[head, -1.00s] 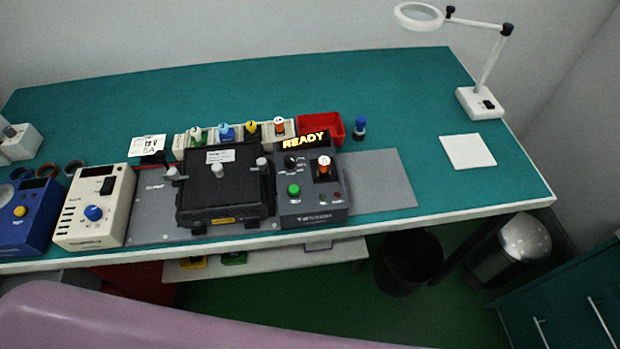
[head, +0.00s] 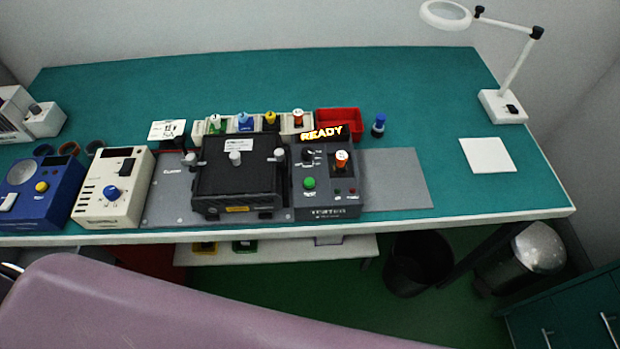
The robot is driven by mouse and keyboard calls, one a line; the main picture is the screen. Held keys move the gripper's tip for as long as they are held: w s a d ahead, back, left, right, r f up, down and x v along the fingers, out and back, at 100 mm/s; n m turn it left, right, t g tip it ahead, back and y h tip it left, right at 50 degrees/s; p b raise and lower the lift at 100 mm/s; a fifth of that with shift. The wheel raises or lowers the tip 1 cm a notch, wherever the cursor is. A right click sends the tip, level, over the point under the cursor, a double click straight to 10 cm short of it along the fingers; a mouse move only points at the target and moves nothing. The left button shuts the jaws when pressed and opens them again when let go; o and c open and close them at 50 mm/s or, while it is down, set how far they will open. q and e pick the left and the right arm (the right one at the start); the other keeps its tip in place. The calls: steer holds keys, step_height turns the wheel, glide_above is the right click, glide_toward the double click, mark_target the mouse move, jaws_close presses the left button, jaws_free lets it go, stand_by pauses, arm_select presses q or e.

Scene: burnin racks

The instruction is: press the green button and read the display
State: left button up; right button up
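The green button (head: 309,183) is on the front left of the dark grey tester box (head: 326,207) on the bench. The display (head: 324,133) on top of the tester's back edge is lit and reads "READY". An orange-topped part (head: 341,160) stands upright on the tester's right side. A black knob (head: 308,156) is above the green button. Neither of my grippers is in view, and nothing touches the button.
A black clamp fixture (head: 238,172) stands just left of the tester. A cream box (head: 112,188) and a blue box (head: 40,190) are further left. A red tray (head: 339,121) sits behind. A bare grey plate (head: 395,178) is to the right. A pinkish surface (head: 180,305) fills the lower foreground.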

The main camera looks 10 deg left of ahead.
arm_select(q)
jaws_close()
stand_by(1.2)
